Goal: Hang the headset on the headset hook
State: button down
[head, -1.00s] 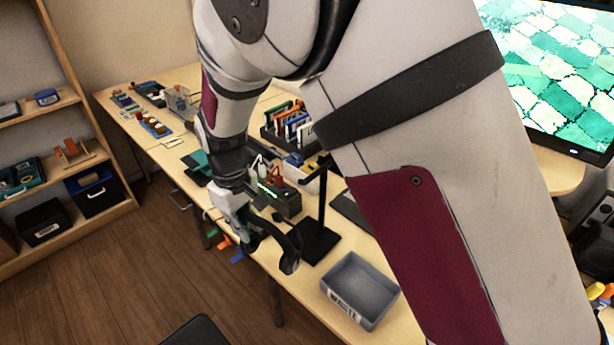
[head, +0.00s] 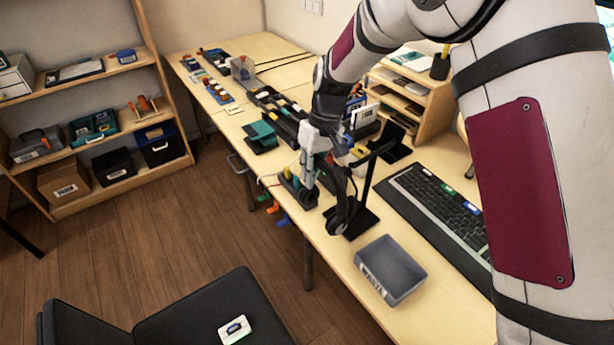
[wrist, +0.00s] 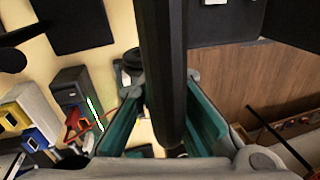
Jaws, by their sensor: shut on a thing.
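My gripper (head: 322,160) is shut on the black headset (head: 342,210), which hangs in the air by the table's front edge. In the wrist view the headset's dark band (wrist: 163,60) runs between the teal finger pads. The headset hook is a black stand (head: 369,185) with a flat base on the table and an arm at its top. The headset is just left of the post and overlaps the base in the head view; I cannot tell whether they touch. The stand's base (wrist: 75,22) also seems to show at the wrist view's upper left.
A grey bin (head: 391,270) stands in front of the stand. A keyboard (head: 430,205) lies to its right. A wooden organizer (head: 412,100) and small devices stand behind and left. A black chair (head: 215,315) is at the front, with floor between it and the table.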

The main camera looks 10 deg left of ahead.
jog(key=w+d+f+b, duration=0.2)
jog(key=w+d+b, duration=0.2)
jog(key=w+d, duration=0.3)
jog(key=shift+w, duration=0.15)
dwell(1.3)
jog(key=shift+d, duration=0.1)
dwell(0.5)
